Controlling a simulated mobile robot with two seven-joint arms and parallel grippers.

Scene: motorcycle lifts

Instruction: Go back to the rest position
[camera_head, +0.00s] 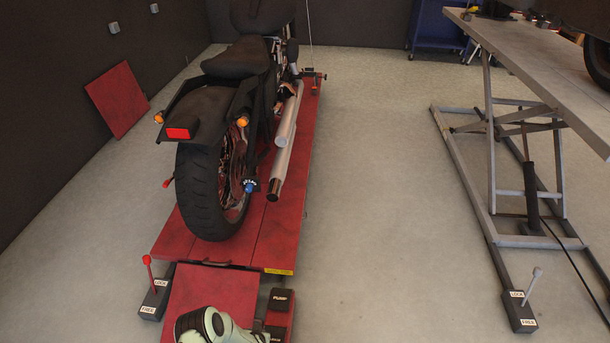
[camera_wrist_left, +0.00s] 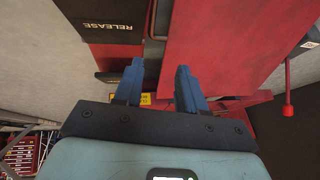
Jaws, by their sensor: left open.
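My left gripper (camera_wrist_left: 158,82) is open, with its two blue fingers apart and nothing between them. In the left wrist view it is over the front end of the red motorcycle lift (camera_wrist_left: 225,45), near a black pedal marked RELEASE (camera_wrist_left: 105,22). In the head view a pale green part of my left arm (camera_head: 208,326) shows at the bottom edge, over the red ramp (camera_head: 212,290); the fingers are not visible there. Whether the fingers touch anything is unclear. My right gripper is in neither view.
A black motorcycle (camera_head: 210,190) stands on the red lift. A PUMP pedal (camera_head: 281,300) is beside the ramp, and a red lock lever (camera_head: 148,270) stands left of it. A grey raised lift (camera_head: 540,70) is at the right. The floor between the lifts (camera_head: 375,200) is clear.

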